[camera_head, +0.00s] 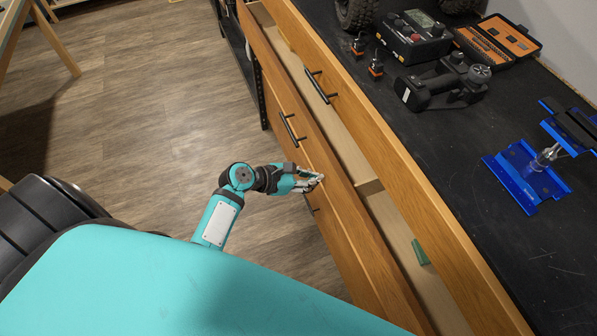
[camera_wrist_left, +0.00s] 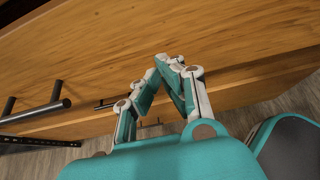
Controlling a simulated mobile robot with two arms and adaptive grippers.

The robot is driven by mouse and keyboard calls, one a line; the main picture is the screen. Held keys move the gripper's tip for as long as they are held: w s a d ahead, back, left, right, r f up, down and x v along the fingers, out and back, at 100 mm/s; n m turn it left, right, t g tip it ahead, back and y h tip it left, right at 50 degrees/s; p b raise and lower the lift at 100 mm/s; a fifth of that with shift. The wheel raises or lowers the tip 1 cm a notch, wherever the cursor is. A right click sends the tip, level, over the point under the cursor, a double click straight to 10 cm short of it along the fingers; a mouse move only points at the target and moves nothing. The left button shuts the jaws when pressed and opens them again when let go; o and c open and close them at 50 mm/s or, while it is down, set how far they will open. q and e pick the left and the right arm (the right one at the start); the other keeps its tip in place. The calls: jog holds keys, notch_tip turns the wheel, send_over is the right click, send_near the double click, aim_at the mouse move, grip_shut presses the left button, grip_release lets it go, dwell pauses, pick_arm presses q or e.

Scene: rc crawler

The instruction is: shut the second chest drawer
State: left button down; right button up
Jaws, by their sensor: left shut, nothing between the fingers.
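The second chest drawer (camera_head: 330,165) is pulled out in the head view. Its wooden front stands away from the chest and its pale interior shows, with a divider and a small green item (camera_head: 420,252) inside. Its black bar handle (camera_head: 291,128) is beyond my gripper. My left gripper (camera_head: 320,178) is shut and empty, at the outer side of the drawer front. In the left wrist view my fingertips (camera_wrist_left: 172,64) overlap the wooden front (camera_wrist_left: 190,35); whether they touch it I cannot tell. My right gripper is not in view.
The top drawer front (camera_head: 400,170) with its handle (camera_head: 319,86) is above the open drawer. The black worktop (camera_head: 440,130) holds a controller (camera_head: 445,85), a charger (camera_head: 412,36), an open tool case (camera_head: 497,40) and a blue stand (camera_head: 527,175).

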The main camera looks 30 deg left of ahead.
pick_arm(q)
jog(key=shift+w+d, duration=0.15)
jog(key=p, duration=0.2)
send_over(345, 166)
jog(key=s, duration=0.4)
jog(key=shift+w+d, duration=0.15)
jog(key=shift+d, duration=0.35)
jog(key=shift+r, duration=0.1)
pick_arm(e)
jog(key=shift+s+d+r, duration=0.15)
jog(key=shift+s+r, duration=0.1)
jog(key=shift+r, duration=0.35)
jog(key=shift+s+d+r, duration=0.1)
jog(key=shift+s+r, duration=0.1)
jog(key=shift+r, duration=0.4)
